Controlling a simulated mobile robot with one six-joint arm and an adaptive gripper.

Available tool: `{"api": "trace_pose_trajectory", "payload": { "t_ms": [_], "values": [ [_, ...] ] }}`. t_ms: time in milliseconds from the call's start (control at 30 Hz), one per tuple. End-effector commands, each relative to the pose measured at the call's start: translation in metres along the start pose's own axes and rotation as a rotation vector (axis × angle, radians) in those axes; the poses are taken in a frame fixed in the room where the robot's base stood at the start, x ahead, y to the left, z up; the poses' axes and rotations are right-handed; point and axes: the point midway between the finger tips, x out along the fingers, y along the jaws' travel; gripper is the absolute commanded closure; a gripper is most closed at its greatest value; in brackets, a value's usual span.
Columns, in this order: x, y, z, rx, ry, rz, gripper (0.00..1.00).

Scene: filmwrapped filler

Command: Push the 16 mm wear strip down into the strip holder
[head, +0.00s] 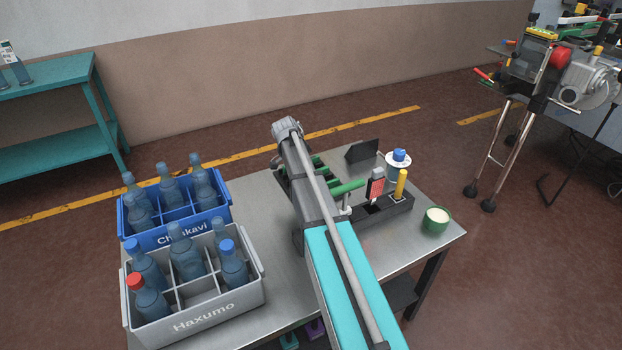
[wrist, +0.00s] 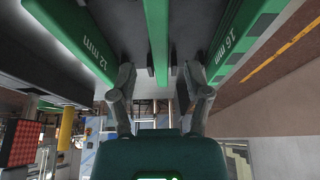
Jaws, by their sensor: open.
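In the wrist view the 16 mm wear strip (wrist: 243,32) is a green bar at the upper right, its label upside down. A second green strip marked 12 mm (wrist: 82,42) lies at the upper left, and an unlabelled green strip (wrist: 157,38) runs between them. My gripper (wrist: 158,80) is open, its two grey fingers apart on either side of the middle strip's line; I cannot tell whether they touch anything. In the head view my arm mostly hides the gripper and the strip holder; a green strip (head: 348,188) shows to the arm's right. How deep the 16 mm strip sits is unclear.
A blue crate (head: 178,238) and a grey crate (head: 255,290) with bottles stand on the table's left. A dark tray (head: 375,233) with a yellow cylinder (head: 401,184), a blue-topped white spool (head: 398,160) and a green cup (head: 435,221) stand right. The table's front right is clear.

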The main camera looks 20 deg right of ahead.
Motion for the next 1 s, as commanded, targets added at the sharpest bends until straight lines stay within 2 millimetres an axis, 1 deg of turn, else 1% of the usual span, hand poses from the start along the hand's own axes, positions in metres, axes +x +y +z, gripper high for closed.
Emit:
{"api": "trace_pose_trajectory", "payload": {
  "t_ms": [133,267,733,1000],
  "values": [
    [0.002,0.0,0.0,0.0,0.0,0.0,0.37],
    [0.008,0.0,0.0,0.001,0.0,0.0,0.37],
    [0.046,-0.001,-0.002,0.001,0.0,0.0,0.37],
    [0.053,0.0,-0.003,0.001,0.0,0.0,0.37]
  ]
}}
